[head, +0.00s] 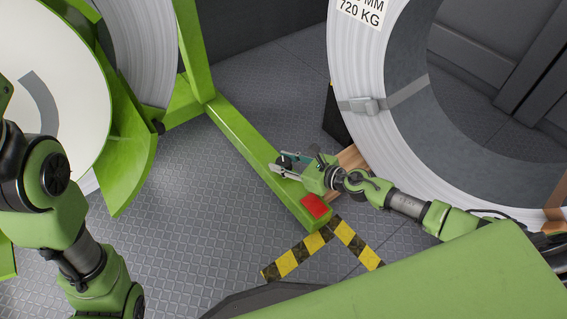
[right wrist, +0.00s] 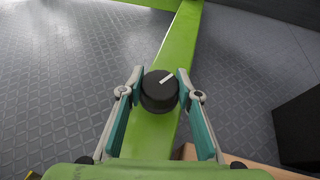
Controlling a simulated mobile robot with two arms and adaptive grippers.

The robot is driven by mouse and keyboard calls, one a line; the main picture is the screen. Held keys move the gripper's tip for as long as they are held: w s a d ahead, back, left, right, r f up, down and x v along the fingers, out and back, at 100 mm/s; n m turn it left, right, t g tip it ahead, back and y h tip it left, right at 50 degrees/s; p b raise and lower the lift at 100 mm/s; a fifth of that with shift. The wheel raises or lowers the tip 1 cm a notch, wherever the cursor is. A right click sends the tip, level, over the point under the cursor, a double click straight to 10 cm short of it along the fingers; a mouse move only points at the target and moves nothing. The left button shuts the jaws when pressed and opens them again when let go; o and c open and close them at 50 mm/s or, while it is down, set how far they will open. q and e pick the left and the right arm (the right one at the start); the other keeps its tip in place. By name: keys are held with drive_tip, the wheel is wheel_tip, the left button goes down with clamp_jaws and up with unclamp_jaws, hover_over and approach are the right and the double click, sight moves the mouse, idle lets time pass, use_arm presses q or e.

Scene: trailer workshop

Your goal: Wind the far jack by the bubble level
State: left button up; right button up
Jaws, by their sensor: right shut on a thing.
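A black round jack knob (right wrist: 158,98) with a white pointer line sits on top of the green beam (head: 240,142) of the stand. The line points up and to the right in the right wrist view. My right gripper (head: 282,165) is over the beam near its front end, shut on the knob. In the right wrist view its teal pads flank the knob on both sides. In the head view the fingers hide most of the knob. I cannot make out a bubble level in either view. My left arm shows at the left, but its gripper is out of view.
A red patch (head: 315,206) marks the beam's front end. Yellow-black tape (head: 297,258) lies on the floor before it. A large strapped coil (head: 352,60) stands close on the right, with wooden timber (head: 351,158) beside it. The patterned floor (head: 200,200) left of the beam is clear.

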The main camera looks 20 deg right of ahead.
drive_tip(key=o, duration=1.1)
drive_tip(key=shift+o, duration=0.2)
drive_tip(key=v, duration=1)
drive_tip(key=shift+f, duration=0.15)
drive_tip(key=shift+v, duration=1.1)
